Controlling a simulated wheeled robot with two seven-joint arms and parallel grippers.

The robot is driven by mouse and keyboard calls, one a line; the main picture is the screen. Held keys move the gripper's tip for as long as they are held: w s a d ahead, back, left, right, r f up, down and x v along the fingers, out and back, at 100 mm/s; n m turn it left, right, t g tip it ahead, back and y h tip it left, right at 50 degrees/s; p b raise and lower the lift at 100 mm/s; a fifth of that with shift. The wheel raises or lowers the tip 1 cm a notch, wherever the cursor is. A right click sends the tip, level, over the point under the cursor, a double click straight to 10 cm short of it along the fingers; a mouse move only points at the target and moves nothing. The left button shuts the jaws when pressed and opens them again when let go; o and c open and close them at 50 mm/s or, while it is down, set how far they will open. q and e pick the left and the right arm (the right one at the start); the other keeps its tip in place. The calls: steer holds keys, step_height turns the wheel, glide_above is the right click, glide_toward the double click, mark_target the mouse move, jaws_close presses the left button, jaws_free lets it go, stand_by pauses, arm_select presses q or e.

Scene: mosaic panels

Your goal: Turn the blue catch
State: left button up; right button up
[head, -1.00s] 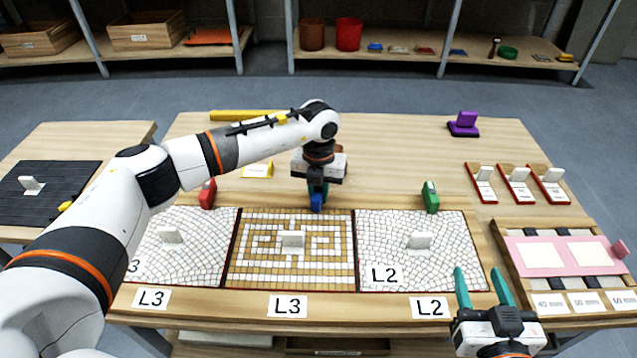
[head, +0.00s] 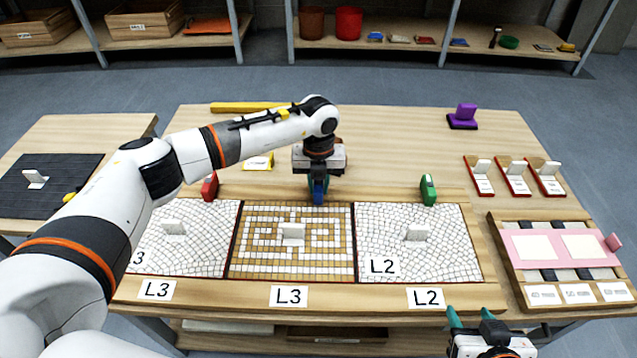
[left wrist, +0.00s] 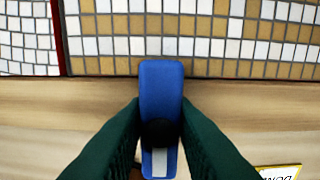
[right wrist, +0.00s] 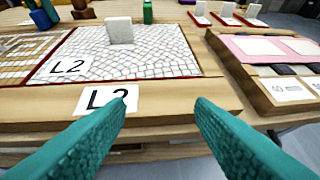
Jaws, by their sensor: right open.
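The blue catch (head: 318,197) stands at the back edge of the middle mosaic panel (head: 262,262), which has a tan and white pattern. My left gripper (left wrist: 160,125) is over it from above. In the left wrist view the blue catch (left wrist: 161,80) lies lengthwise between the two dark green fingers, which close against its sides. Its end reaches the panel's edge. In the head view the gripper and wrist partly hide it. My right gripper (right wrist: 160,105) is open and empty, in front of the table's near edge by the right L2 label.
A red catch (head: 210,187) and a green catch (head: 428,189) stand behind the left white panel (head: 205,255) and right white panel (head: 450,262). A yellow tag (head: 258,162) lies behind. A pink board (head: 560,235) lies on the right. The table's back right is mostly clear.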

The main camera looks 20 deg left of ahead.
mark_target(318, 182)
arm_select(q)
steer(key=o, duration=0.3)
steer(key=shift+r, duration=0.1)
steer(key=shift+r, duration=0.35)
step_height(318, 182, up, 11)
steer(key=p, duration=0.2)
steer(key=shift+p, duration=0.35)
arm_select(e)
steer(key=s+d+f+g+h, duration=0.1)
steer(key=s+f+g, duration=0.1)
steer(key=s, duration=0.3)
steer(key=s+d+f+g, duration=0.2)
steer(key=s+g, duration=0.3)
steer(key=shift+s+d+f+h, duration=0.25)
steer(key=shift+s+h, duration=0.05)
steer(key=shift+h, duration=0.1)
